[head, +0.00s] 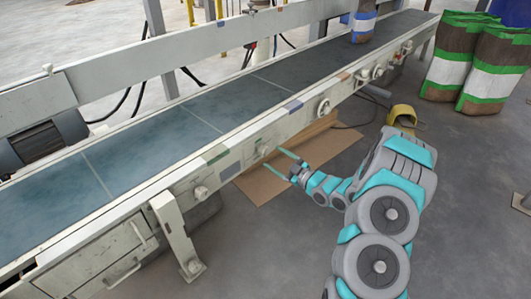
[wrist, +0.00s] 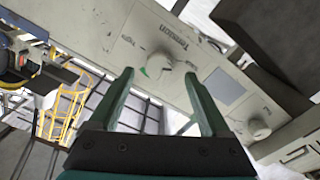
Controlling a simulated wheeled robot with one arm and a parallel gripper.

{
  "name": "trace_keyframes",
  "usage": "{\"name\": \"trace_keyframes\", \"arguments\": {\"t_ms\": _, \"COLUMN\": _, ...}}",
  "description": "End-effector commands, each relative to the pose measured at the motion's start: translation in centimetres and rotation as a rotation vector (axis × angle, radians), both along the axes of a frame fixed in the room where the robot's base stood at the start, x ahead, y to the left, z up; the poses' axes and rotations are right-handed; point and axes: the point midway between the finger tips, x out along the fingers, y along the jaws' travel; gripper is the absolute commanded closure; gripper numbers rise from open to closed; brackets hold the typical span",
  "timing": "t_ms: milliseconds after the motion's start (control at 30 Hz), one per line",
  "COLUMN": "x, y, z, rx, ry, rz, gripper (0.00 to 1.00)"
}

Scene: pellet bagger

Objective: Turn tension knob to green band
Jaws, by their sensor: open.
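The tension knob (wrist: 158,66) is a pale round knob on the conveyor's cream side panel, under the printed word "Tension". A small green mark (wrist: 144,72) shows at the knob's left edge; the rest of the scale around it is too small to read. In the head view the knob (head: 262,150) is small on the side rail. My gripper (head: 275,160) is open and empty, pointing at the panel just in front of the knob. In the wrist view the knob appears between my two green fingertips (wrist: 159,73), with no clear contact.
A second pale knob (wrist: 259,130) and a grey-blue plate (wrist: 223,87) are on the same panel. The conveyor belt (head: 215,108) runs above the rail. Cardboard (head: 300,155) lies on the floor below. Stacked bags (head: 480,65) stand at the far right.

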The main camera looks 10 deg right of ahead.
Motion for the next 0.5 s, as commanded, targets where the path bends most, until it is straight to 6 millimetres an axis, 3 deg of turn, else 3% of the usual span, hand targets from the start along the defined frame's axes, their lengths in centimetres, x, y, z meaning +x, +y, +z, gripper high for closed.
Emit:
{"name": "trace_keyframes", "arguments": {"t_ms": 233, "x": 2.7, "y": 2.0, "z": 0.0, "rx": -0.002, "ry": -0.003, "rz": 0.002, "gripper": 0.19}}
{"name": "trace_keyframes", "arguments": {"t_ms": 500, "x": 4.2, "y": 3.1, "z": 0.0, "rx": 0.001, "ry": 0.000, "rz": -0.001, "gripper": 0.19}}
